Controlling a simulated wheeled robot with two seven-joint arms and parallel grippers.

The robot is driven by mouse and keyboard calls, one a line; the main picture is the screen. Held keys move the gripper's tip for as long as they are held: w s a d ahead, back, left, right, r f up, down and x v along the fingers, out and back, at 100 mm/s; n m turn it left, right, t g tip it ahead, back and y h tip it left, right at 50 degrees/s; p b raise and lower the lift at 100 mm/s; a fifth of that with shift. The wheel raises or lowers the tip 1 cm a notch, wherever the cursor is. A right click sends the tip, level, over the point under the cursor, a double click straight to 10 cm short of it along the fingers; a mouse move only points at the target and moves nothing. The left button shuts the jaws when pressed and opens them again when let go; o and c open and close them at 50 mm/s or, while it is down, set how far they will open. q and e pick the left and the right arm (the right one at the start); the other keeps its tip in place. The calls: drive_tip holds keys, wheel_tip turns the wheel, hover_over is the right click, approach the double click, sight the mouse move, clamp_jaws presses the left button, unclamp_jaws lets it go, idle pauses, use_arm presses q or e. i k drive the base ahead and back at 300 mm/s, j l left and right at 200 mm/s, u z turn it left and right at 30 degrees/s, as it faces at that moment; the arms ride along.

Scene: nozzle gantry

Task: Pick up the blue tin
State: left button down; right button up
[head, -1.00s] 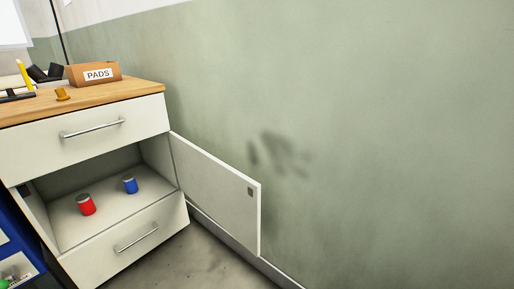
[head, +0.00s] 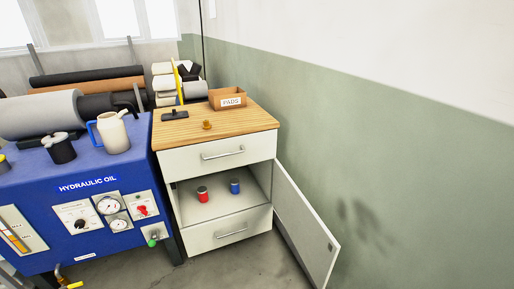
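The blue tin (head: 235,187) stands upright on the shelf of the open middle compartment of the white cabinet (head: 212,241). A red tin (head: 202,195) stands to its left on the same shelf, a little apart from it. The blue tin has a grey top and nothing in front of it. Neither of my grippers shows in the head view.
The cabinet door (head: 306,228) hangs open to the right of the compartment. A blue hydraulic oil unit (head: 90,188) stands left of the cabinet. The wooden top (head: 248,122) carries a PADS box (head: 228,99) and a brass piece (head: 207,125). Bare floor lies in front.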

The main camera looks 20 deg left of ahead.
sight(235, 182)
drive_tip(key=u, duration=1.15)
